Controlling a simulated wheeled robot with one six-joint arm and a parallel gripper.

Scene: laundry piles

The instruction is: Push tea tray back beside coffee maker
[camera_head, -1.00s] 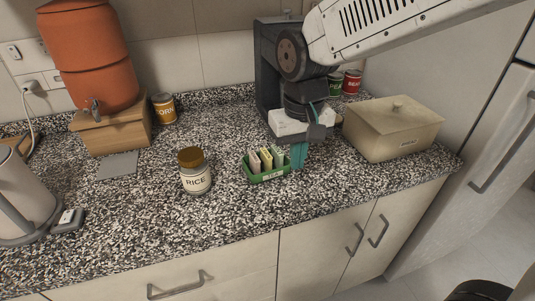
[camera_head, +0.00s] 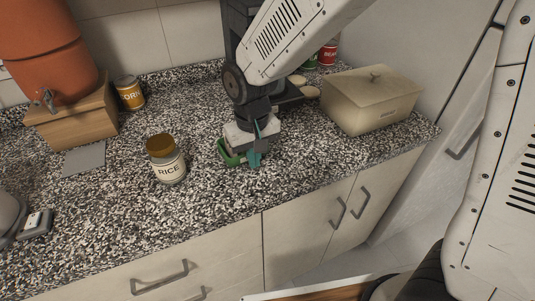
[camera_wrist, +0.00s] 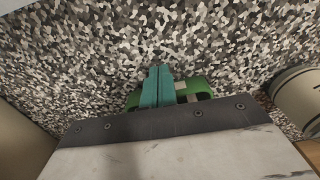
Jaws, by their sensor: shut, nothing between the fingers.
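The tea tray (camera_head: 229,158) is a small green holder on the counter, right of the rice jar. My arm hides much of it in the head view. The dark coffee maker (camera_head: 231,17) stands behind it, partly hidden by my arm. My gripper (camera_head: 255,162) has its teal fingers shut and empty, low at the tray's near right side. In the wrist view the shut fingers (camera_wrist: 157,85) overlap the green tray (camera_wrist: 200,87), which shows on both sides of them. I cannot tell whether they touch it.
The rice jar (camera_head: 167,162) stands left of the tray. A beige lidded box (camera_head: 372,100) is at the right, with cans (camera_head: 327,55) behind it. A corn can (camera_head: 130,93) and an orange dispenser (camera_head: 48,60) on a wooden stand are at the left. Counter between jar and corn can is clear.

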